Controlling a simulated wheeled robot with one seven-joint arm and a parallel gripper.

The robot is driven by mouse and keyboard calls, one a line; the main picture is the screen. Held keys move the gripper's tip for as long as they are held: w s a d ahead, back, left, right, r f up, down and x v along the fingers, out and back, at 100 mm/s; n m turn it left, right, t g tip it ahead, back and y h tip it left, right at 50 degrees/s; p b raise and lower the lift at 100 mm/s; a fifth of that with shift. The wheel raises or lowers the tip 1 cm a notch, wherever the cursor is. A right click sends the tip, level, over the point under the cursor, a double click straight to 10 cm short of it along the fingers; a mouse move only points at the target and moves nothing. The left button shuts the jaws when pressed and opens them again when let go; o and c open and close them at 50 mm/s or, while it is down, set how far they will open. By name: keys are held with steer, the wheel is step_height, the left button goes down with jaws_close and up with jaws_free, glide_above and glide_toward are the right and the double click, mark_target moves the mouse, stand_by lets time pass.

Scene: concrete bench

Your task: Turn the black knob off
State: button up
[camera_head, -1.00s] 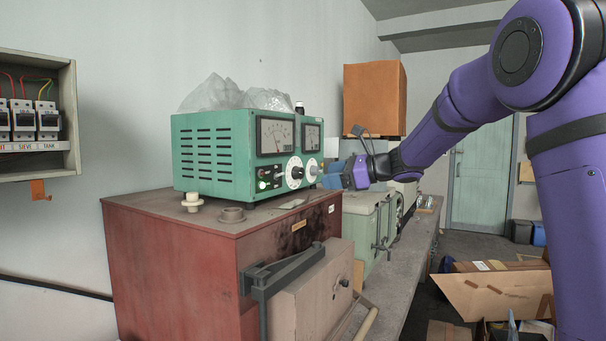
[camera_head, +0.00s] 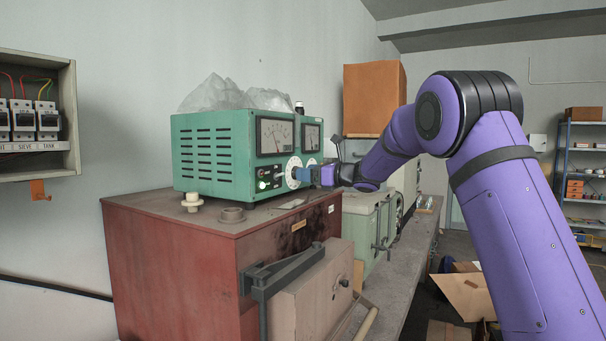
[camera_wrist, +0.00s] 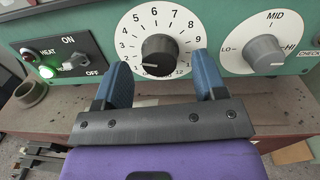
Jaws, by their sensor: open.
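The black knob (camera_wrist: 160,55) sits at the centre of a round white numbered dial (camera_wrist: 158,30) on the front of the green instrument box (camera_head: 212,150). A white mark on the knob points left and slightly down. My gripper (camera_wrist: 160,72) is open, with its blue fingers on either side of the knob's lower part; I cannot tell whether they touch it. A grey knob (camera_wrist: 264,52) marked LO, MID and HI is to the right.
A black HEAT switch panel (camera_wrist: 68,54) with a lit green lamp (camera_wrist: 47,71) is left of the dial. The green box stands on a dark red cabinet (camera_head: 165,260). A pale pot (camera_head: 192,201) and a grey ring (camera_head: 231,214) stand on its top.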

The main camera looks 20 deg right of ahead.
steer(key=shift+x, duration=1)
steer(key=c, duration=0.9)
steer(key=shift+c, duration=0.2)
